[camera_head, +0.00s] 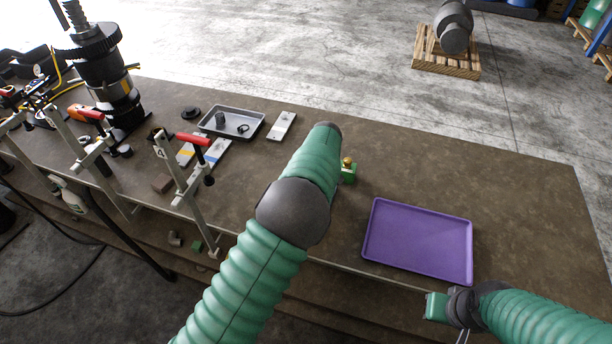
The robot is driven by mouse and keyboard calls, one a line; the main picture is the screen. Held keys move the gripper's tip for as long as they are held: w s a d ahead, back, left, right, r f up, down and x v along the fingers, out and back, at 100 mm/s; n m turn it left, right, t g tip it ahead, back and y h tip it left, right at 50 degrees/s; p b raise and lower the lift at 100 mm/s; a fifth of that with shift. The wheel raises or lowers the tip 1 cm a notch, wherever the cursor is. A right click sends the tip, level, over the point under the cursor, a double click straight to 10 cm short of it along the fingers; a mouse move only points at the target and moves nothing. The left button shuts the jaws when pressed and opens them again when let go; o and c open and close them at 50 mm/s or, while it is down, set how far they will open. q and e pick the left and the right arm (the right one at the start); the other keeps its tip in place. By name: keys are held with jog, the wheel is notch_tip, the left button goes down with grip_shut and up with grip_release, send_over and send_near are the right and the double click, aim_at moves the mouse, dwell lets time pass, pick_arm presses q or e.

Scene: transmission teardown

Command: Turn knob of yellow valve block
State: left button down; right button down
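My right gripper (462,335) is only partly in view at the bottom right, below the wrist by the table's front edge, away from the block. Its fingers are too unclear to read.
A purple tray (418,242) lies empty right of the block. A grey tray (231,122) with small parts lies at the back left. Red-handled clamps (192,139) and a dark gear assembly (105,75) stand at the left. The table's right end is clear.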

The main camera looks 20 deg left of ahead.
pick_arm(q)
jog(key=shift+w, duration=0.1)
dwell(0.7)
jog(key=c, duration=1.3)
grip_release()
jog(key=shift+d, duration=0.1)
jog(key=shift+o, duration=1)
jog(key=b+v, duration=0.4)
jog(key=v, duration=1.2)
jog(key=shift+r, duration=0.35)
jog(key=shift+d, duration=0.15)
